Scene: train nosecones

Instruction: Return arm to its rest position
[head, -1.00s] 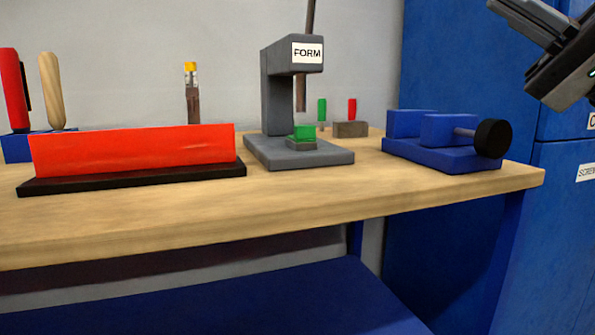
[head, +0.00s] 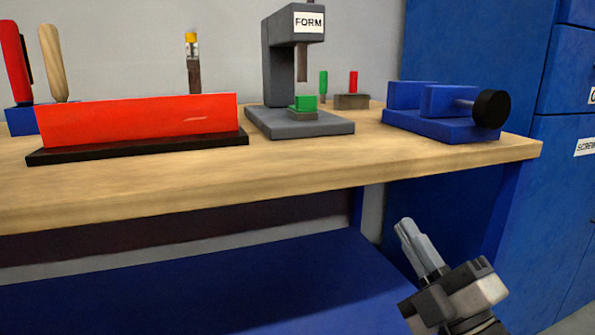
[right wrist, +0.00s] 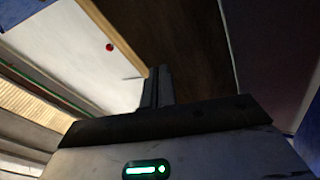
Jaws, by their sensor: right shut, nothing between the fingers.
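My right gripper (head: 419,247) is low at the lower right of the head view, in front of the workbench and below the level of its top. Its fingers are together, point up and to the left, and hold nothing. In the right wrist view the closed fingers (right wrist: 157,87) show in the middle with nothing between them. My left gripper is not in view.
The wooden workbench (head: 300,172) holds a grey press (head: 283,75) labelled FORM with a green piece (head: 306,102), a blue vise (head: 445,125), and a long red block (head: 140,120). A blue lower shelf (head: 220,285) lies below. Blue cabinets (head: 575,200) stand at right.

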